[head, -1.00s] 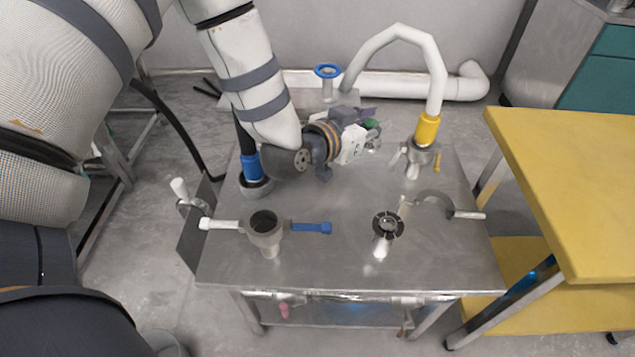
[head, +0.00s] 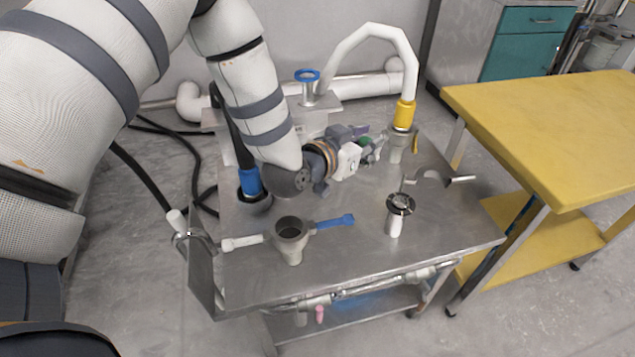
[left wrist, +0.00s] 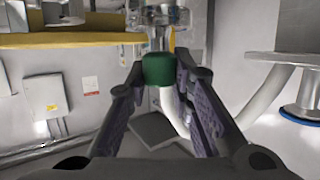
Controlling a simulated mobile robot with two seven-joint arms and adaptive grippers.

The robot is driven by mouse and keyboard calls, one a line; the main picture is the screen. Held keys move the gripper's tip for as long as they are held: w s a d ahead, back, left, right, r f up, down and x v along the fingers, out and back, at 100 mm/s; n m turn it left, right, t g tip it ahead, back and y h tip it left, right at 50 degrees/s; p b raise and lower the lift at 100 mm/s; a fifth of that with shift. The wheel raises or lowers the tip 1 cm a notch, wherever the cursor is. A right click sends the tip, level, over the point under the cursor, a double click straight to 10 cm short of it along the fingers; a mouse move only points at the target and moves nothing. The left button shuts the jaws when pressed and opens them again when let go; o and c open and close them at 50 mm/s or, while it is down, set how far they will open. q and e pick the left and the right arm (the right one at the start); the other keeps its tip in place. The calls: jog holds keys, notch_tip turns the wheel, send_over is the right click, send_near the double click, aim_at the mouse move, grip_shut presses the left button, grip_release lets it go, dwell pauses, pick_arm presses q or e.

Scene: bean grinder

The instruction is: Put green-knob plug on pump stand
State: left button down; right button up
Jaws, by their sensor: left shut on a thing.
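My left gripper (head: 366,146) is above the back half of the steel-topped stand (head: 340,245), just left of the yellow-collared pipe. In the left wrist view its purple-padded fingers (left wrist: 160,84) are shut on the green knob (left wrist: 159,69) of the plug. The plug's shiny body (left wrist: 158,20) points away from the fingers. In the head view only a little of the green knob (head: 365,141) shows between the fingers. I cannot tell which part of the stand takes the plug. My right gripper is not in view.
A white pipe with a yellow collar (head: 404,113) rises at the stand's back right. A cup fitting with a blue handle (head: 291,233) and a round-topped fitting (head: 399,204) stand in front. A blue-rimmed flange (head: 307,76) is behind. A yellow table (head: 550,130) is at right.

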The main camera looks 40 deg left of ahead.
pick_arm(q)
jog(key=a+f, duration=0.2)
jog(key=a, duration=0.1)
jog(key=s+a+f+b, duration=0.1)
jog(key=a+f, duration=0.2)
jog(key=a, duration=0.1)
jog(key=a+f, duration=0.3)
jog(key=shift+s+a, duration=0.15)
jog(key=shift+s, duration=0.1)
jog(key=shift+a+f+b, duration=0.15)
jog(key=shift+f+b, duration=0.2)
jog(key=shift+f, duration=0.7)
jog(key=shift+a+f+b, duration=0.1)
jog(key=shift+f+b, duration=0.25)
jog(key=shift+f, duration=0.65)
jog(key=c, duration=1.4)
grip_release()
jog(key=shift+r, duration=0.1)
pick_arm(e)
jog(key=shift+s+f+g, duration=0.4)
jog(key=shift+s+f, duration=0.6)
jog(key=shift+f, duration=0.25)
